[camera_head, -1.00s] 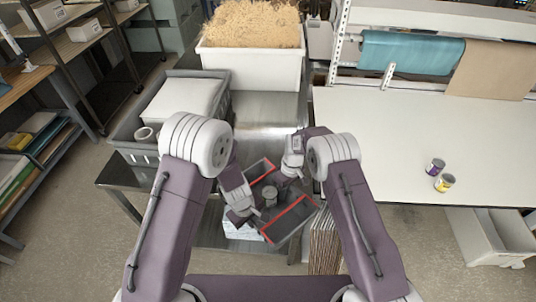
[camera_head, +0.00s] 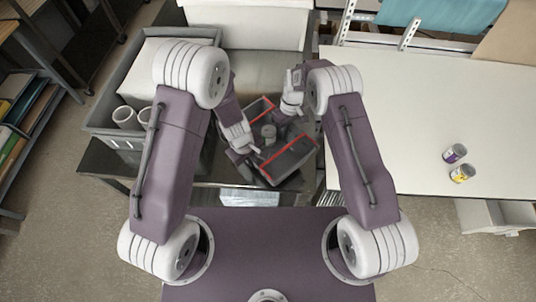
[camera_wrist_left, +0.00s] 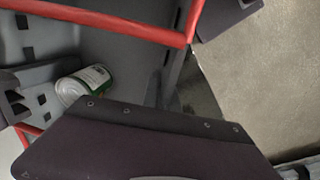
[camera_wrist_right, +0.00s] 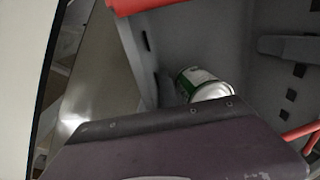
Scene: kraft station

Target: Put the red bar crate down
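The red bar crate (camera_head: 292,162), grey with red bars along its rim, is between my two grippers over the front part of the steel table, turned at an angle. A can with a green and white label (camera_wrist_left: 85,83) lies inside it; the can also shows in the right wrist view (camera_wrist_right: 203,85). My left gripper (camera_head: 246,150) is at the crate's left side and appears shut on it. My right gripper (camera_head: 290,106) is at its far right side and appears shut on it. Fingertips are mostly hidden. I cannot tell whether the crate's underside touches the table.
A grey tote (camera_head: 105,115) with a white block and white cups stands on the steel table (camera_head: 262,68) at left. A large white tub (camera_head: 245,15) stands behind. A white workbench (camera_head: 410,110) with two small cans (camera_head: 455,153) is at right. Bare steel lies behind the crate.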

